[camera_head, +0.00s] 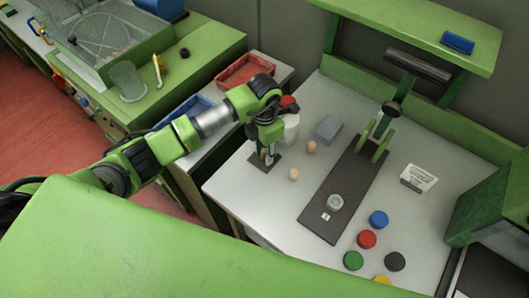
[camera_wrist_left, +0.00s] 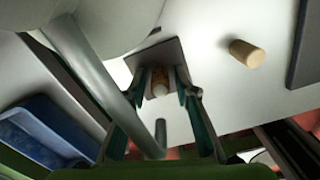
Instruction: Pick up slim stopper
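A slim cork stopper (camera_wrist_left: 160,88) is between the two fingers of my left gripper (camera_wrist_left: 161,82) in the left wrist view, above or on a dark square pad (camera_wrist_left: 165,53). The fingers stand on either side of it and look apart; contact is hard to tell. In the head view my left gripper (camera_head: 265,155) points down over the dark pad (camera_head: 259,163), and its fingers mostly hide the stopper. Two other corks stand to its right, a near one (camera_head: 293,174) and a far one (camera_head: 312,147). One cork (camera_wrist_left: 246,53) also shows in the left wrist view. My right gripper is not in view.
A white container (camera_head: 290,128) stands close behind the gripper, with a grey box (camera_head: 328,128) to its right. A dark board (camera_head: 317,217) with a green press stands mid-table. Several coloured caps (camera_head: 367,239) lie at the front right. Blue (camera_head: 190,108) and red (camera_head: 243,70) bins are at the left.

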